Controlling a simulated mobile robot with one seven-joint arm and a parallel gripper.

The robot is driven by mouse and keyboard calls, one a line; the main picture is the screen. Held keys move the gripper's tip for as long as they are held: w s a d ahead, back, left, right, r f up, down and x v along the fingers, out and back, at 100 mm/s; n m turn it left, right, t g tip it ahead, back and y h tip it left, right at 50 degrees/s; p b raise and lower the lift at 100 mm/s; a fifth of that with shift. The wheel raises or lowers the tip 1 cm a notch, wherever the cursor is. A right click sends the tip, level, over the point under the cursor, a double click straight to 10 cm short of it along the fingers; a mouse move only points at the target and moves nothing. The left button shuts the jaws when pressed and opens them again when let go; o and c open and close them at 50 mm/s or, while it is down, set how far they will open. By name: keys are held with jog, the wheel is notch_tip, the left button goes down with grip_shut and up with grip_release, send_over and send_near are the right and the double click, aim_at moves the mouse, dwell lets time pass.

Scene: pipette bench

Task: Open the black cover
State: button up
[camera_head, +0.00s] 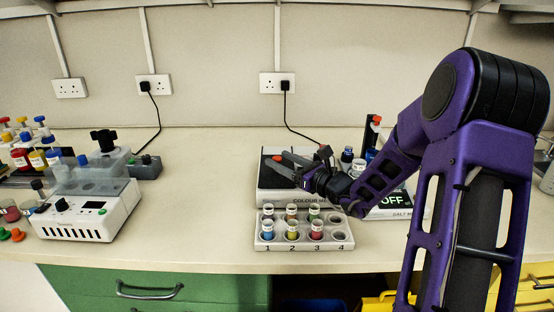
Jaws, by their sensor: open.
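The colour meter (267,197) is a white box with a dark top, standing on the bench right of centre. "COLOUR ME" shows on its front, the rest hidden by my arm. The black cover seems to be the dark surface on top of this box (270,177); it looks down, but my gripper hides much of it. My gripper (283,166) is over the meter, reaching in from the right, with its fingers pointing left. It is open. I cannot tell whether the fingers touch the cover.
A rack (286,245) with numbered places and several coloured vials stands just in front of the meter. A salt meter (395,213) reading OFF is at the right. A white device (90,215) stands at the left. The bench between is clear.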

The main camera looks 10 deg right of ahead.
jog(key=shift+x, duration=1.1)
grip_shut()
dwell(0.7)
